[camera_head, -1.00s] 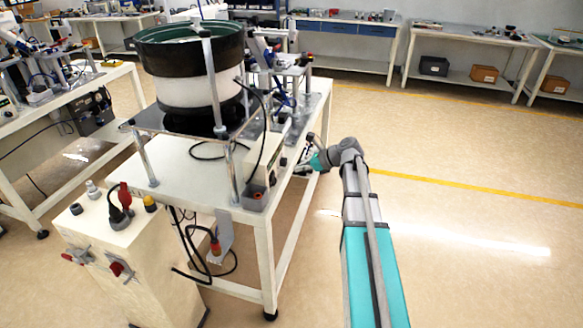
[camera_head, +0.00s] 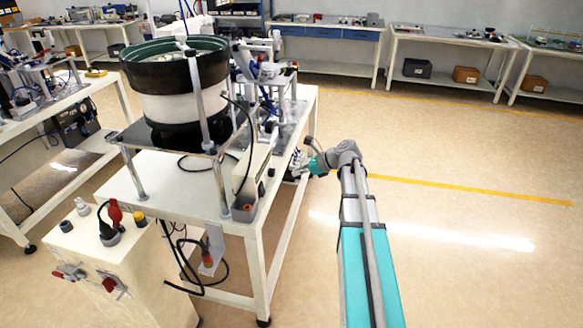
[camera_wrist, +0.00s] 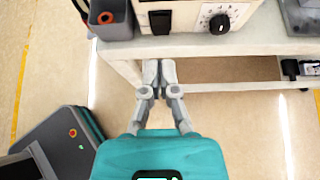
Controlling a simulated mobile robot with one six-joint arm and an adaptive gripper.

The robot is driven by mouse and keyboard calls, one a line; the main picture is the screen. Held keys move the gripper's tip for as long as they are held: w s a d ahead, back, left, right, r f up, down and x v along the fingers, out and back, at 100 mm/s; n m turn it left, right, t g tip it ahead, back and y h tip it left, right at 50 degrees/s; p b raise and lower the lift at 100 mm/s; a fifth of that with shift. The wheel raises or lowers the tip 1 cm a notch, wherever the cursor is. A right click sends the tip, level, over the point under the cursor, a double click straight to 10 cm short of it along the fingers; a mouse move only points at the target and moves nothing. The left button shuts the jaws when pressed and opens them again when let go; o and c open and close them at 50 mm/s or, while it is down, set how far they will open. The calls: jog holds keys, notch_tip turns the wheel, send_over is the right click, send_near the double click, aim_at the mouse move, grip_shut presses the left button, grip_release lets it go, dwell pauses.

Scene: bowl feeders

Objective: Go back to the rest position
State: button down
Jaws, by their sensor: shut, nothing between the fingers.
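My gripper (camera_wrist: 159,80) shows in the wrist view with its two grey fingers together and nothing between them. It points at the front edge of a white table (camera_wrist: 255,47), just below a control box (camera_wrist: 196,14) with a dial. In the head view my gripper (camera_head: 300,164) is small, at the right side of the bowl feeder table (camera_head: 172,178). My arm reaches out from the lower right. I cannot tell the exact gap between the fingers and the table edge.
The bowl feeder (camera_head: 180,85) stands on the table to the left of my arm. A cream cabinet (camera_head: 125,275) with plugs stands at the lower left. A small grey bin (camera_wrist: 111,18) sits beside the control box. The floor to the right (camera_head: 470,215) is clear.

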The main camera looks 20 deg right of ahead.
jog(key=shift+a, duration=0.1)
jog(key=s+a+f+n+g+h+p, duration=0.1)
jog(key=s+a+n+g+h+p, duration=0.2)
jog(key=s+a+n, duration=0.5)
jog(key=s+a+f+n+g+h+p, duration=0.2)
jog(key=s+a+n+h, duration=0.4)
jog(key=s+n, duration=0.5)
jog(key=shift+s+a+n+g+h+p, duration=0.25)
jog(key=shift+a+n+g, duration=0.75)
jog(key=shift+n, duration=2)
jog(key=shift+w+a, duration=0.1)
jog(key=shift+a, duration=0.05)
